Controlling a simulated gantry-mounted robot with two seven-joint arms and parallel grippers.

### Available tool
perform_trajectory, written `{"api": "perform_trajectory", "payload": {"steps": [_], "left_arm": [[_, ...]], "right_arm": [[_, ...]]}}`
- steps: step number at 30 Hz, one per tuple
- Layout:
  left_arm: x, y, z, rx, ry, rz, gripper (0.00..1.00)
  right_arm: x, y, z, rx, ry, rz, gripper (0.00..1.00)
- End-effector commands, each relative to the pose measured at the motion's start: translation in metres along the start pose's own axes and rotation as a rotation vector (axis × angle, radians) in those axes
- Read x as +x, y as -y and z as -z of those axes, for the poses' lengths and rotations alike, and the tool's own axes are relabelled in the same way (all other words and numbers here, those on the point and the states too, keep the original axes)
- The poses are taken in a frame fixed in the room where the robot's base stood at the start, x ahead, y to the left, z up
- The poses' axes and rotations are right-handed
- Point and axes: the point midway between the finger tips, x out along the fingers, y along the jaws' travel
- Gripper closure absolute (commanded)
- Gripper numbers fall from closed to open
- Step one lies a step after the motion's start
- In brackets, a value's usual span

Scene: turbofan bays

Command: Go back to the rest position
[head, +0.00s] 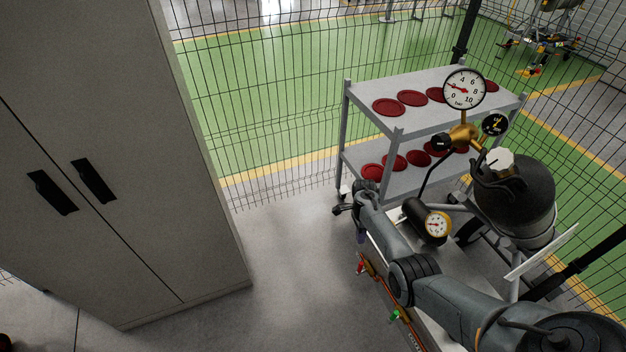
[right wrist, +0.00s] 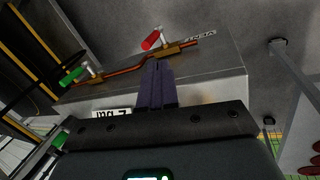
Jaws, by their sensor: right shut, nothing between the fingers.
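My right gripper (head: 360,238) is at the end of my right arm, which comes in from the lower right in the head view. Its dark fingers, in the right wrist view (right wrist: 156,68), are closed together with nothing between them. The fingertips appear close to a copper pipe (right wrist: 125,67) with a red-handled valve (right wrist: 151,40) and a green-handled valve (right wrist: 72,75); I cannot tell the exact gap. In the head view the red handle (head: 360,267) and green handle (head: 395,316) show beside and below my arm. My left gripper is not in view.
A grey cabinet (head: 120,150) stands at the left. A two-shelf trolley (head: 420,122) with several dark red discs stands behind my right gripper. A dark tank (head: 515,205) with gauges stands at the right. Wire fencing (head: 250,110) runs behind. The floor (head: 285,245) between cabinet and trolley is clear.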

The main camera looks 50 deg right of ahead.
Motion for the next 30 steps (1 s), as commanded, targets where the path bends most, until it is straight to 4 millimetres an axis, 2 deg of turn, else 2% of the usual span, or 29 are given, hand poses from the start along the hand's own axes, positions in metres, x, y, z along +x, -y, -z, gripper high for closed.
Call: {"api": "perform_trajectory", "payload": {"steps": [5, 8, 11, 14, 17, 20, 24, 30], "left_arm": [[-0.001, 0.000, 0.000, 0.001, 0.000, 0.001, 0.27], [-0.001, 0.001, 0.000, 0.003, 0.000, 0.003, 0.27], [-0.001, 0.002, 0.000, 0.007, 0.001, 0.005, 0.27], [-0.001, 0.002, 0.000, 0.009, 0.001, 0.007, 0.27], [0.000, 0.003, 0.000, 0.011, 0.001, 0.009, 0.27], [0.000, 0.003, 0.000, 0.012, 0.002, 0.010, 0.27], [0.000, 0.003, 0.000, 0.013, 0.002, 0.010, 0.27], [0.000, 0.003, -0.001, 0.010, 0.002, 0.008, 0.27]], "right_arm": [[0.000, -0.002, 0.005, -0.088, -0.047, 0.034, 1.00], [0.001, -0.007, 0.009, -0.221, -0.109, 0.076, 1.00], [0.002, -0.018, 0.005, -0.424, -0.193, 0.124, 1.00], [0.004, -0.040, -0.008, -0.681, -0.284, 0.165, 1.00], [0.005, -0.071, -0.031, -0.959, -0.363, 0.198, 1.00], [0.005, -0.113, -0.060, -1.241, -0.424, 0.227, 1.00], [0.001, -0.184, -0.100, -1.620, -0.479, 0.274, 1.00], [-0.017, -0.272, -0.139, -1.999, -0.508, 0.353, 1.00]]}}
